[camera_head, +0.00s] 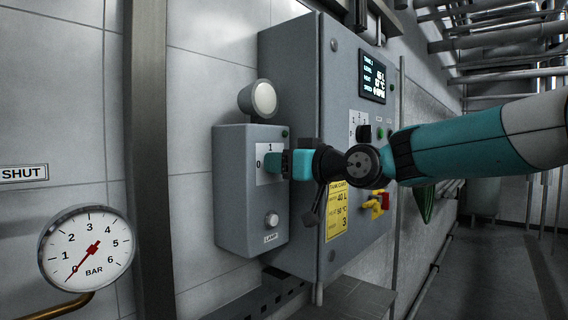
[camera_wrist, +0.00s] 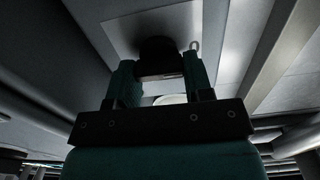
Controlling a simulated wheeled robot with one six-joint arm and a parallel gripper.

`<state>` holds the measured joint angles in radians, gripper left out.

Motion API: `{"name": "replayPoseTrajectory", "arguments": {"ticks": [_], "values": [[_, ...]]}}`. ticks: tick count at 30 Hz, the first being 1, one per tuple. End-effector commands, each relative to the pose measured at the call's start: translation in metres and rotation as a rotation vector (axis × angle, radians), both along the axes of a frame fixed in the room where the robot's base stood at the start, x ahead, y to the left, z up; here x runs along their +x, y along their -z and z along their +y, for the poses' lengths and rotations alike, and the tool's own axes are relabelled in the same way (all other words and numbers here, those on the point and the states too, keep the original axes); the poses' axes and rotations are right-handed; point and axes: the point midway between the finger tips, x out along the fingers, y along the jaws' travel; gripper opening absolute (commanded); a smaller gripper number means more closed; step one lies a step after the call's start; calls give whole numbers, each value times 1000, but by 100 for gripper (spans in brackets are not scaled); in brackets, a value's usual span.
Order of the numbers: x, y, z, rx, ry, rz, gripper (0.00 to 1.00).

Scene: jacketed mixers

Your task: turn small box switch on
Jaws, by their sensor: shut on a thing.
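The small grey box (camera_head: 230,205) is on the left of the large cabinet in the head view. Its white switch plate (camera_head: 268,150) is marked 0 at the left and 1 at the top. My teal gripper (camera_head: 274,163) is at this plate and hides the switch knob there. In the wrist view the black knob (camera_wrist: 160,50) sits between the two fingers of my gripper (camera_wrist: 160,76), which are shut on it. Which mark the knob points to cannot be told.
A round lamp (camera_head: 263,98) sits on top of the small box, and a button (camera_head: 271,219) is below the switch. The large cabinet (camera_head: 305,70) carries a display (camera_head: 373,77), a yellow card (camera_head: 336,211) and a red-and-yellow handle (camera_head: 376,205). A pressure gauge (camera_head: 87,247) is at lower left.

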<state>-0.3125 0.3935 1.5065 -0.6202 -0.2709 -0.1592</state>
Motion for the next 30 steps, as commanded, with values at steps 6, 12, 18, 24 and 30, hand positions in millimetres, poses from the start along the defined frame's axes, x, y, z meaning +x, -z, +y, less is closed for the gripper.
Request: {"name": "replayPoseTrajectory", "arguments": {"ticks": [6,12,18,24,30], "values": [[0,1,1,68,-2,85,23],[0,1,1,171,-3,217,23],[1,1,0,288,-3,369,23],[2,1,0,406,-4,518,23],[2,1,0,522,-4,669,23]]}}
